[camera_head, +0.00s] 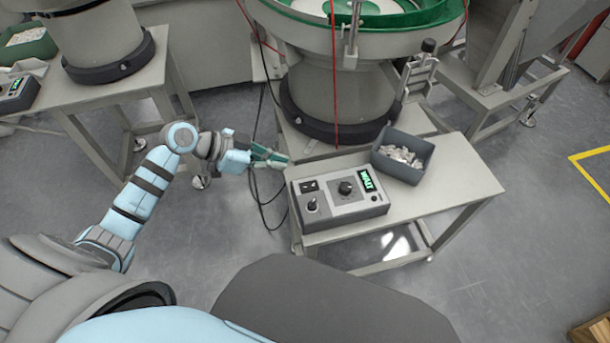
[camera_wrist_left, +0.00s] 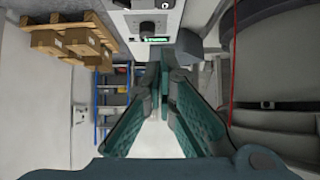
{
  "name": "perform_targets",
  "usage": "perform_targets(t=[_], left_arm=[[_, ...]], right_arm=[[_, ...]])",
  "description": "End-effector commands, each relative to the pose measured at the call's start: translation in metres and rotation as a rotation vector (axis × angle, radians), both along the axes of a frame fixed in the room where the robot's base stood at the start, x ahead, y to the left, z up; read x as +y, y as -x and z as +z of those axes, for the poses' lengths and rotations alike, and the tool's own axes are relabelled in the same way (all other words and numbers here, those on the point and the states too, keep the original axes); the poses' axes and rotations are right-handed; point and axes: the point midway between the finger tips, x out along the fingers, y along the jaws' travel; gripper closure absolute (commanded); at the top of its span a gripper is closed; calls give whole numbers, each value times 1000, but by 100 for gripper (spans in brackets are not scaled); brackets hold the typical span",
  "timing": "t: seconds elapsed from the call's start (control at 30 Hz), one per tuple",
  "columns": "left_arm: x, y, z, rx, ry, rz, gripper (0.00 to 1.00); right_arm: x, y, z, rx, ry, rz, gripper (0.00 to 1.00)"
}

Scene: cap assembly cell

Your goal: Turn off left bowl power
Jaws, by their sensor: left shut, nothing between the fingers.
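A grey control box (camera_head: 337,211) sits on the front of the light bench, below the bowl feeder with the green rim (camera_head: 415,17). Its top has a black rocker switch (camera_head: 309,186) at left, a toggle knob below it, a larger dial (camera_head: 346,187) in the middle and a lit green display (camera_head: 367,180). My left gripper (camera_head: 284,160) is shut and empty, just beyond the box's back left corner and apart from the switch. In the left wrist view my green fingers (camera_wrist_left: 165,78) come together, with the box (camera_wrist_left: 146,18) beyond them. My right gripper is out of view.
A dark bin of small pale parts (camera_head: 401,157) stands right of the box. Another feeder (camera_head: 104,39) with its own control unit (camera_head: 17,92) stands on a table at far left. Loose cables hang beside my left gripper. Open floor lies left of the bench.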

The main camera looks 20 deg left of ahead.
Motion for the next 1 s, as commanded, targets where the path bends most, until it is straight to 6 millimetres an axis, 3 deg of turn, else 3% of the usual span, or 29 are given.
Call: perform_targets(t=[0.17,0.57,0.8,1.0], left_arm=[[-10,-7,-10,-1,5,0,100],[-64,-47,-62,2,5,-1,100],[-66,-49,-97,2,0,0,100],[-67,-49,-102,-1,0,-1,100]], right_arm=[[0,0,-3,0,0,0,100],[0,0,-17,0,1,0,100],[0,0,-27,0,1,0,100],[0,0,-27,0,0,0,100]])
